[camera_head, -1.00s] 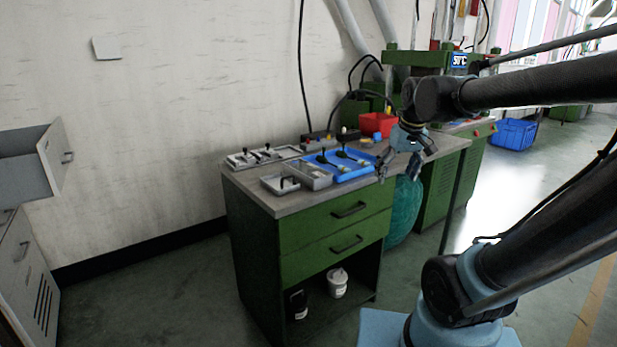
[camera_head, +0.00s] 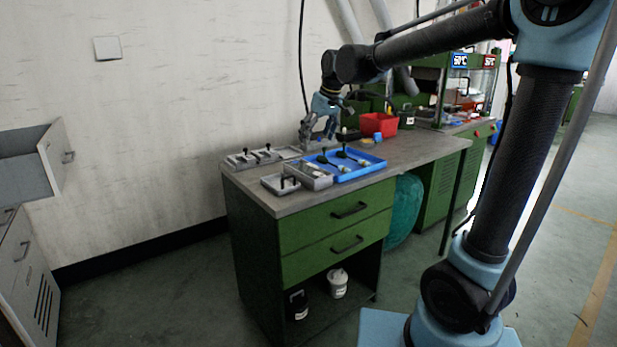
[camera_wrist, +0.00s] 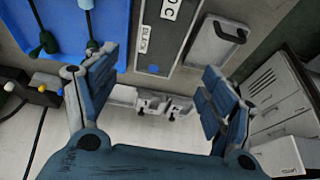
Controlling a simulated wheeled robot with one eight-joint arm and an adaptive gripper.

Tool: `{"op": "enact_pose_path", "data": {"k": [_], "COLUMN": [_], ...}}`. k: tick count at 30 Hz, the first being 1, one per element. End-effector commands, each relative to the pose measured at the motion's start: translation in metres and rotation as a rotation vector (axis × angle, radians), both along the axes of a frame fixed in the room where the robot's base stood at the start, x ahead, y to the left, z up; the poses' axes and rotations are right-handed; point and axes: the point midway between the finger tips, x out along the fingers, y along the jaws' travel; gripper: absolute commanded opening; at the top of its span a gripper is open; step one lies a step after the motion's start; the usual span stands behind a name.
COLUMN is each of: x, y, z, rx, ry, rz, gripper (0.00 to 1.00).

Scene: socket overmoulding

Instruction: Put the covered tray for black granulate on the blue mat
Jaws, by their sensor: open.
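A small grey tray with a flat lid and dark handle (camera_head: 281,184) stands at the table's front left corner; it also shows in the wrist view (camera_wrist: 212,52). Beside it lies a grey box (camera_head: 318,183), whose labels, one reading BLACK, show in the wrist view (camera_wrist: 155,52). A flat blue tray-like piece (camera_head: 372,171) lies right of these, with dark-handled scoops on it; its bare blue surface fills the wrist view's upper left (camera_wrist: 65,20). I cannot tell if this is the mat. My gripper (camera_head: 317,140) is open and empty, above the table behind these trays.
A grey fixture with black knobs (camera_head: 262,156) lies at the table's back left, near the wall. A red bin (camera_head: 378,124) and a small blue block (camera_head: 378,136) stand further right. The table top right of the blue piece (camera_head: 410,150) is clear.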

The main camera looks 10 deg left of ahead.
Motion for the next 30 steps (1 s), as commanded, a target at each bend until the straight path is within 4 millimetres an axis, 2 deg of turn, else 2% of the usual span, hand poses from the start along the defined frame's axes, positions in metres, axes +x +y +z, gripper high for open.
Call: {"op": "enact_pose_path", "data": {"k": [15,26,30], "x": [0.022,0.027,0.03], "y": [0.025,0.032,0.038], "z": [-0.082,-0.105,-0.123], "rx": [0.0,0.0,0.0], "ry": [0.0,0.0,0.0], "rz": [-0.001,-0.001,-0.001], "gripper": [0.76,0.76,0.76]}}
